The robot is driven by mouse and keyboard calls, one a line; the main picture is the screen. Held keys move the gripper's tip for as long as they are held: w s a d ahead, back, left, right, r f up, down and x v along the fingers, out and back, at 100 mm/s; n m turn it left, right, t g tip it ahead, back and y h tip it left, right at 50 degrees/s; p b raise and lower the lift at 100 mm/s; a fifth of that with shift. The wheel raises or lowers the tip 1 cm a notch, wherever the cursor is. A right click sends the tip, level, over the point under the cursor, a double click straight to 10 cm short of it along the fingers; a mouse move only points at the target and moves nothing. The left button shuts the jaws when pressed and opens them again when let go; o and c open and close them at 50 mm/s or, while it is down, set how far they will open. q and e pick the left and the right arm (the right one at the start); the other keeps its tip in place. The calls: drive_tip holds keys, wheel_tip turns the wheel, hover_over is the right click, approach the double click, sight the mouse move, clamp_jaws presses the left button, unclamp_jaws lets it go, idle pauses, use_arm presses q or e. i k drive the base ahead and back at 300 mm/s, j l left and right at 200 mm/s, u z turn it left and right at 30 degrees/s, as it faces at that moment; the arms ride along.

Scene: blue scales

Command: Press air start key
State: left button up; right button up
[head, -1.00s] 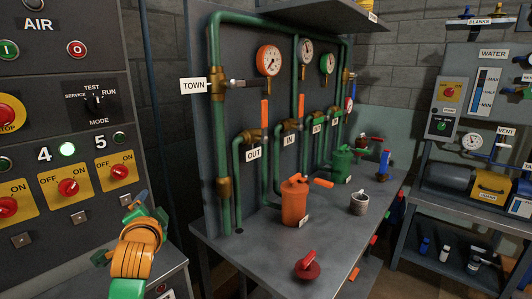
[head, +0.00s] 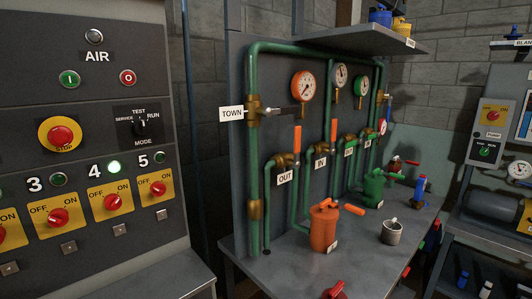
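The air start key is the round green button marked I (head: 69,79) on the dark panel at the left, under the AIR label (head: 97,57). The red button marked O (head: 128,77) sits to its right. A round lamp (head: 94,36) above the label looks grey and unlit. Neither of my grippers is in view, and nothing touches the green button.
Below the green button are a red STOP knob on yellow (head: 60,136) and a MODE selector (head: 139,127). A bench with green pipes (head: 254,170) stands to the right.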

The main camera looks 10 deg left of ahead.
sight(70, 79)
drive_tip(key=u, duration=1.55)
